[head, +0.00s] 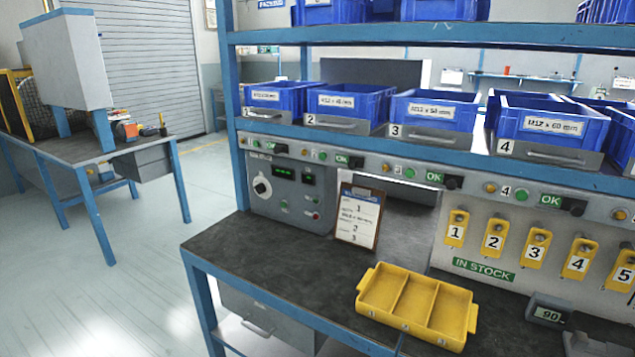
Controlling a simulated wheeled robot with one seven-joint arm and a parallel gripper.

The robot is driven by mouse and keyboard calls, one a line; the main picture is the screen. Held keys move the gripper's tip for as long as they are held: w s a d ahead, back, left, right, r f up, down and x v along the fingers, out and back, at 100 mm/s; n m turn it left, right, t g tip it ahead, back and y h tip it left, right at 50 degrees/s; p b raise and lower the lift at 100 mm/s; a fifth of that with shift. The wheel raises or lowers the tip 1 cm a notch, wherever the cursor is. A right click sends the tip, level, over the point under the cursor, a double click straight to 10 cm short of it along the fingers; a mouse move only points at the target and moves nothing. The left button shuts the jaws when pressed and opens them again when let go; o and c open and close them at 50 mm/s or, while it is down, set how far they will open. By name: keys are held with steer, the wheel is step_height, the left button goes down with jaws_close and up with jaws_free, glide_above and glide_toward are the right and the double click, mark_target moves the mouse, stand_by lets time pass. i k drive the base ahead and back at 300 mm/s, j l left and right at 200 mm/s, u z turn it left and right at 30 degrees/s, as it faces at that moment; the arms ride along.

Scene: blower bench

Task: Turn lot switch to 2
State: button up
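A grey control box (285,192) stands at the left end of the bench, under the shelf. A green lit display (284,173) sits to the right of the knob, with small buttons and a red control lower on the box. My gripper is not in view, and nothing touches the knob.
A clipboard (359,217) stands just right of the box. A yellow three-compartment tray (462,339) lies on the bench (290,258) in front. Blue bins (345,102) line the shelf above. Yellow numbered tags (494,238) hang at right, above a small readout (548,313). Bench top before the box is clear.

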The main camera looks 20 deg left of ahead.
mark_target(260, 189)
steer(key=u, duration=1.15)
